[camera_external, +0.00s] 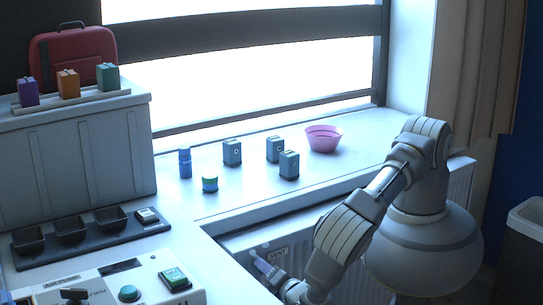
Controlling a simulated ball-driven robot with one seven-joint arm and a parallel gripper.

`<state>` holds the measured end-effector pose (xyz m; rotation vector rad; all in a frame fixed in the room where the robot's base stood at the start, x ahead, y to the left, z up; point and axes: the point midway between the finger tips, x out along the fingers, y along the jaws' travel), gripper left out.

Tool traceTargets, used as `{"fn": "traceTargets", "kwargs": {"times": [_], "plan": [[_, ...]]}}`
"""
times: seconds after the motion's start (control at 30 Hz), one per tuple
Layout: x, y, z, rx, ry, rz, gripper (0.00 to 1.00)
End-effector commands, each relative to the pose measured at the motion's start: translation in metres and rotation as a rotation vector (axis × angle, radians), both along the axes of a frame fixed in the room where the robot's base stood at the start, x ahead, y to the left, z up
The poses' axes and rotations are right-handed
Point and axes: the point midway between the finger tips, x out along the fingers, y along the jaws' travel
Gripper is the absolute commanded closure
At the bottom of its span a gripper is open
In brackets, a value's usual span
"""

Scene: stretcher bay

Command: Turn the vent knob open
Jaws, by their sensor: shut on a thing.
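The VENT label (278,253) is on the pale panel below the window sill, in the lower middle of the external view. My gripper (259,262) is at this panel, just left of and below the label, reaching in from the lower right. Its jaws are shut on what appears to be the vent knob. The knob is mostly hidden by the fingers, so its angle cannot be told.
The white sill (240,200) above holds several blue-grey boxes, small containers and a pink bowl (323,139). A counter with a black tray (90,236) and a control panel (110,285) lies left of my gripper. A bin (525,245) stands at right.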

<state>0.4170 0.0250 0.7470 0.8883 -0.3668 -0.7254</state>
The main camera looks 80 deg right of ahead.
Motion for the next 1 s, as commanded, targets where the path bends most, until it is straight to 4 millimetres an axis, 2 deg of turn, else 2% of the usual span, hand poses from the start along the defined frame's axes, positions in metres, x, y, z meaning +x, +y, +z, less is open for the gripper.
{"fn": "traceTargets", "kwargs": {"times": [0.03, 0.5, 1.0], "plan": [[0.0008, -0.0005, 0.0049, 0.025, -0.036, 0.002, 0.9], [0.0, -0.0013, 0.0021, 0.306, -0.313, 0.001, 0.9], [-0.0009, -0.0022, -0.0009, 0.428, -0.433, -0.003, 0.91]]}}
